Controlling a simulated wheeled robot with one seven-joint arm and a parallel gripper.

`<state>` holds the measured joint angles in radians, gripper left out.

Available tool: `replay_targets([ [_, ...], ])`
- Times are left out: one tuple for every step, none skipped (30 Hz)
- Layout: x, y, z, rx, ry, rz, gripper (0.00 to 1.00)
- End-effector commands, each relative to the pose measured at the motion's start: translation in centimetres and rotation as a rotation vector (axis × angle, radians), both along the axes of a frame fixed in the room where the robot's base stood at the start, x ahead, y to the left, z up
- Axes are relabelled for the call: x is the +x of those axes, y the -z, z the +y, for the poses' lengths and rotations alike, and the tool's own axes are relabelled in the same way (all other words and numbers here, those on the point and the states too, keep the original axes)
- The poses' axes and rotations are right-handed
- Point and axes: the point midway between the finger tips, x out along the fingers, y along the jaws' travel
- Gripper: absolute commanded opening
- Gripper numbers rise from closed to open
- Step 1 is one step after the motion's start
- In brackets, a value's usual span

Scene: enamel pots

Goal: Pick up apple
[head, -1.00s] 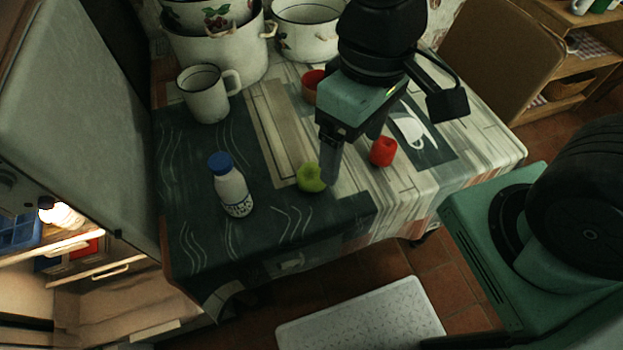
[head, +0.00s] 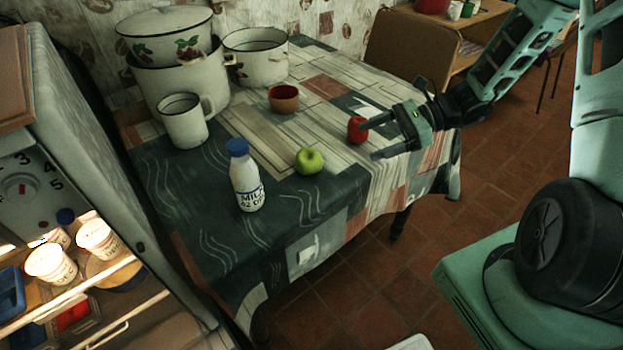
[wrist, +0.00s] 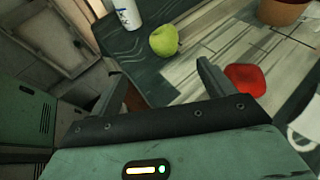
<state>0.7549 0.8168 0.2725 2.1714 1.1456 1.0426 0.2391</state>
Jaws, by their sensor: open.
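A green apple (head: 309,161) sits on the patterned tablecloth near the middle of the table. It also shows ahead of the fingers in the wrist view (wrist: 164,40). A red, apple-like fruit (head: 355,131) stands to its right and back, and shows beside the right finger in the wrist view (wrist: 246,80). My gripper (head: 370,141) is open and empty at the table's right side, right of the green apple and apart from it. One finger overlaps the red fruit's edge in the head view; I cannot tell whether they touch.
A milk bottle (head: 245,178) with a blue cap stands left of the green apple. A white mug (head: 184,124), enamel pots (head: 262,60) and a brown bowl (head: 284,99) stand farther back. An open fridge (head: 90,190) borders the left side.

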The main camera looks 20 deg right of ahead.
Motion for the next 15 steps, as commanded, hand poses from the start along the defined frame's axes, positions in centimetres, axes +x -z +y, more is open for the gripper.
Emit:
replay_targets([
  [0.2, 0.3, -0.4, 0.012, 0.022, 0.006, 0.81],
  [0.3, 0.4, -0.3, 0.015, 0.029, 0.008, 0.81],
  [0.4, 0.6, -0.1, 0.018, 0.033, 0.01, 0.81],
  [0.5, 0.7, 0.3, 0.019, 0.033, 0.01, 0.81],
  [0.6, 0.9, 0.7, 0.018, 0.032, 0.011, 0.81],
  [0.8, 1.1, 1.4, 0.019, 0.031, 0.012, 0.81],
  [0.9, 1.4, 1.9, 0.018, 0.029, 0.011, 0.81],
  [1.1, 1.6, 2.5, 0.017, 0.029, 0.011, 0.81],
  [1.3, 1.9, 3.3, 0.018, 0.027, 0.012, 0.81],
  [1.5, 2.2, 3.9, 0.018, 0.027, 0.012, 0.81],
  [1.7, 2.4, 4.4, 0.017, 0.027, 0.011, 0.81],
  [1.9, 2.7, 5.2, 0.017, 0.027, 0.011, 0.81],
  [2.1, 3.0, 5.7, 0.017, 0.027, 0.011, 0.81],
  [2.2, 3.2, 6.3, 0.016, 0.027, 0.012, 0.81],
  [2.5, 3.5, 7.0, 0.017, 0.026, 0.011, 0.81],
])
